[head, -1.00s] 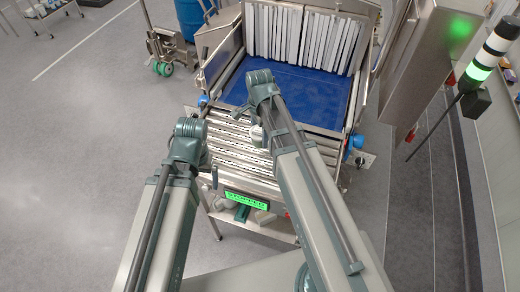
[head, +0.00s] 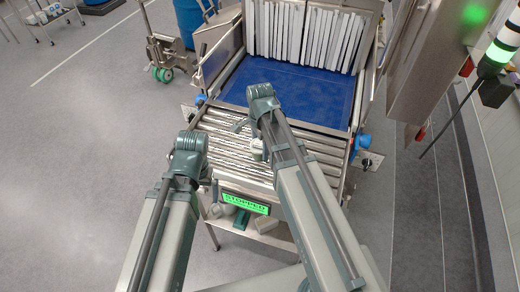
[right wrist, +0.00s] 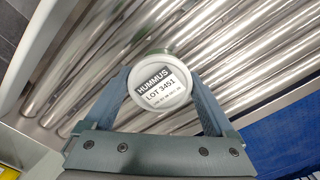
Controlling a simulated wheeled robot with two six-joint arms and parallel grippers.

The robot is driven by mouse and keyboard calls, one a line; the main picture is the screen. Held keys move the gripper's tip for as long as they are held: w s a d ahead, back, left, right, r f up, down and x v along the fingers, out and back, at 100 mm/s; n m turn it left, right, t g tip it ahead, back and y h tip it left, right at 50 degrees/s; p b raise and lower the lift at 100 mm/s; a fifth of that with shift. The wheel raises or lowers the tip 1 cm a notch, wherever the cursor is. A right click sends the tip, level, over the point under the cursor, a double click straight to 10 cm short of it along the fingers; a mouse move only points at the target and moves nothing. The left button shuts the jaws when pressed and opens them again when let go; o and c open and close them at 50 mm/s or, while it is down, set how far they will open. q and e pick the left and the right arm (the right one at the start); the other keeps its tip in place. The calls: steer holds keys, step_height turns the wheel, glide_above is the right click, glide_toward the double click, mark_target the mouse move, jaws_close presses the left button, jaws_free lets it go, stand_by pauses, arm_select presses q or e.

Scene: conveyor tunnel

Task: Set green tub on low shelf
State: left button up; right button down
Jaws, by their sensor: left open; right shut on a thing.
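In the right wrist view, a round tub (right wrist: 160,86) with a white lid reads "HUMMUS LOT 3451". My right gripper (right wrist: 162,90) is shut on it, one finger on each side, over the metal rollers. In the head view the tub (head: 258,150) is a small pale shape partly behind my right arm. My left gripper (head: 214,189) is open at the roller bed's front left, mostly hidden by its arm. The low shelf (head: 262,238) lies under the front of the conveyor, with a dark green item (head: 241,219) and pale items on it.
The roller bed (head: 225,140) leads to a blue belt (head: 290,90) and a white strip curtain (head: 305,38). A green "STOPPED" sign (head: 245,203) hangs above the shelf's front. A signal tower (head: 500,50) shows green at right.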

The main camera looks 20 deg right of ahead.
mark_target(260, 145)
steer(key=shift+r, duration=0.1)
steer(key=shift+f, duration=0.2)
jaws_free()
steer(key=shift+r, duration=0.15)
step_height(260, 145, up, 12)
steer(key=p, duration=1.2)
